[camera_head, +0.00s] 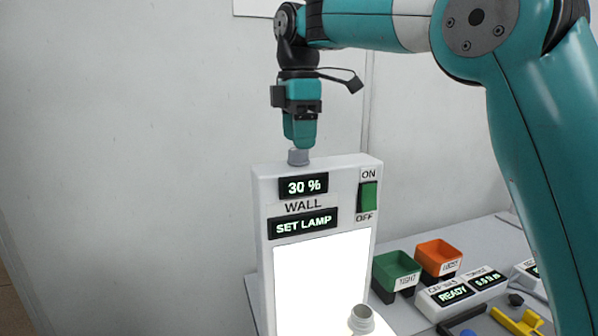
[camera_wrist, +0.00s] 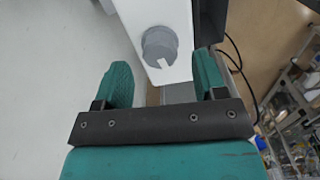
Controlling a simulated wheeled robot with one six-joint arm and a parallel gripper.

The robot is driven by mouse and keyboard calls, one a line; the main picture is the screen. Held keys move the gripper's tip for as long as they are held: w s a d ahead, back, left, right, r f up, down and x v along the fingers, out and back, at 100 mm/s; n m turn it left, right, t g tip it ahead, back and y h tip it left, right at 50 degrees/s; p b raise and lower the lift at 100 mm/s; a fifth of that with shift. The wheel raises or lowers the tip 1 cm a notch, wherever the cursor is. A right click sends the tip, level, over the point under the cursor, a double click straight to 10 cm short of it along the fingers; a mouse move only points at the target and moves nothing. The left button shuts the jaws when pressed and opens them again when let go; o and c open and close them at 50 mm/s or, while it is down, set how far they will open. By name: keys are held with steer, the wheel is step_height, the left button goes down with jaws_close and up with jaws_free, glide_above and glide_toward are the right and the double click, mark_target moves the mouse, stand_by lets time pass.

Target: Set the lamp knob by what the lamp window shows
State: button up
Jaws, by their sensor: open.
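The white lamp box (camera_head: 262,215) stands upright with a bright white panel on its front. Its upper window (camera_head: 303,185) reads "30 %", with "WALL" printed below it. A lower window (camera_head: 302,223) reads "SET LAMP". The grey lamp knob (camera_head: 298,157) sits on top of the box. In the wrist view the knob (camera_wrist: 160,46) shows a pale pointer mark toward the lower right. My gripper (camera_head: 300,143) points down at the knob from above. In the wrist view my gripper (camera_wrist: 163,70) is open, its fingers spread wide to either side below the knob, holding nothing.
A green ON/OFF switch (camera_head: 368,196) is on the box front at right. Green (camera_head: 396,270) and orange (camera_head: 438,256) bins stand on the table to the right, near a box reading "READY" (camera_head: 453,293). A wall is behind.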

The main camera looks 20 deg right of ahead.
mark_target(298, 156)
steer(key=shift+f+b, duration=0.95)
steer(key=shift+f, duration=0.55)
steer(key=c, duration=0.9)
steer(key=shift+c, duration=0.2)
